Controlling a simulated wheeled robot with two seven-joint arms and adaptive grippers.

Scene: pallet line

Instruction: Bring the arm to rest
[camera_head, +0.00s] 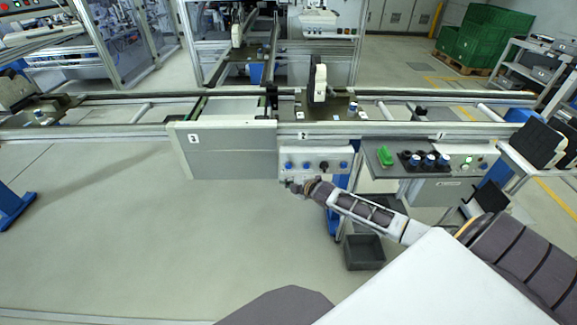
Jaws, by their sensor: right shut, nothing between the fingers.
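My right arm (370,212) comes in from the lower right and stretches toward the line. My right gripper (291,186) is shut and empty. It is in front of the lower edge of the control box (313,160) with blue knobs, under the conveyor rail. I cannot tell whether it touches the box. My left gripper is not in view.
The conveyor rail (384,129) runs across the view. A grey panel (228,152) hangs left of the control box. A shelf (388,170) with a green part (385,156) is to the right. A dark bin (363,253) stands below. The floor at left is clear.

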